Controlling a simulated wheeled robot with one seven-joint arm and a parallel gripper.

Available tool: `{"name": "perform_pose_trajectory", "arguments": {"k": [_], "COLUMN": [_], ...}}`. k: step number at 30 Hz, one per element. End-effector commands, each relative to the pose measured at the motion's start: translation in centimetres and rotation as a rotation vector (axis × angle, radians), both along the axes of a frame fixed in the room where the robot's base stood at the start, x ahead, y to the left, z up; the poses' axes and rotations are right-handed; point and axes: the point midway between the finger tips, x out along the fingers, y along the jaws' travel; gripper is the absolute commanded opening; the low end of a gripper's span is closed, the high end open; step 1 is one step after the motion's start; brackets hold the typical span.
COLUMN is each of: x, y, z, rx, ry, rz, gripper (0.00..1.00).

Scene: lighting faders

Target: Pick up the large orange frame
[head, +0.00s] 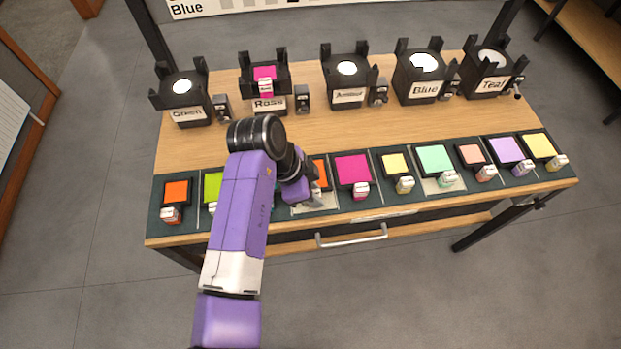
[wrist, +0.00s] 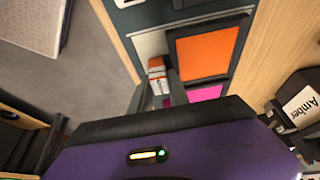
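The large orange frame (head: 320,175) lies in its slot on the dark tray strip, partly hidden by my arm in the head view. In the wrist view its orange square (wrist: 207,53) shows almost whole in a dark border, with a white-and-orange tab (wrist: 157,72) at its left. My gripper (head: 314,196) is low over the tab end. In the wrist view my gripper (wrist: 159,82) has its fingers apart, one each side of the tab. I cannot tell if they touch it.
A smaller orange frame (head: 176,192) lies at the far left, and a magenta frame (head: 352,170) lies right beside the large one. Labelled lamp holders, such as Amber (head: 347,80), stand along the back. The Rose holder (head: 265,90) bears a pink frame. Bare wood lies between the rows.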

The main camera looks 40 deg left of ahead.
Motion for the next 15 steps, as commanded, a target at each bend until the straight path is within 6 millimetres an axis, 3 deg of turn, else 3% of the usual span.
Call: {"name": "perform_pose_trajectory", "arguments": {"k": [15], "x": [0.05], "y": [0.03], "z": [0.64], "rx": [0.001], "ry": [-0.001], "rz": [-0.001], "gripper": [0.0]}}
